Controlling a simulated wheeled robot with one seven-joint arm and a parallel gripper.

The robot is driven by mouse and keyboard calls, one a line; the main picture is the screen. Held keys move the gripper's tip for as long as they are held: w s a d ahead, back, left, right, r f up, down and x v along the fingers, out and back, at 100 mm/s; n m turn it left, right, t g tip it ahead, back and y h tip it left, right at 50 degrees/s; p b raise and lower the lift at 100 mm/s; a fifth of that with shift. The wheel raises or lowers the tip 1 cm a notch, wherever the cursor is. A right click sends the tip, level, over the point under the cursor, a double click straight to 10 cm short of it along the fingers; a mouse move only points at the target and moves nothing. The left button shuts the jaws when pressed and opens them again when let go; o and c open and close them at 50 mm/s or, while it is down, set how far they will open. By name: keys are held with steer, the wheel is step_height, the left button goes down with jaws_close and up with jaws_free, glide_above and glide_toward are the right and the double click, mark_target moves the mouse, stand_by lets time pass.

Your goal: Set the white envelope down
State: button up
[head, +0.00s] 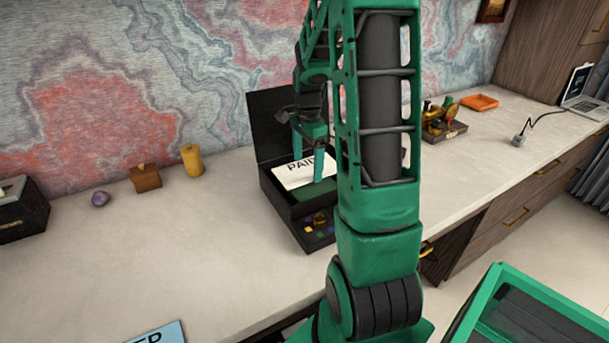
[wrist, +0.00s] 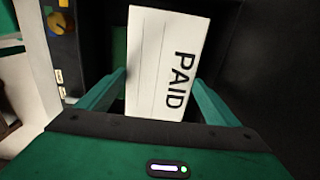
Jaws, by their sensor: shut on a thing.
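The white envelope (head: 298,175) is marked PAID in black. It is at my gripper (head: 307,173), over an open black box (head: 292,220) on the desk. In the wrist view the envelope (wrist: 160,65) lies between the two green fingers of my gripper (wrist: 158,98), which are shut on it. The box lid (head: 277,122) stands open behind. In the head view the envelope is over the box's rear part, beside a green area. I cannot tell whether it touches the box floor. My arm hides the box's right side.
The box's front part holds small coloured items and a gold-coloured thing (head: 319,218). A yellow canister (head: 192,160), a brown block (head: 145,178) and a purple stone (head: 100,198) stand to the left. A blue sign (head: 160,334) lies at the front edge. The desk left of the box is mostly clear.

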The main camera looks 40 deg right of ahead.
mark_target(309, 168)
steer(key=shift+s+d+f, duration=0.1)
steer(key=shift+d+f, duration=0.2)
steer(key=shift+d, duration=0.05)
steer(key=shift+f, duration=1.85)
steer(key=shift+f, duration=0.1)
steer(key=o, duration=0.9)
steer(key=shift+o, duration=0.2)
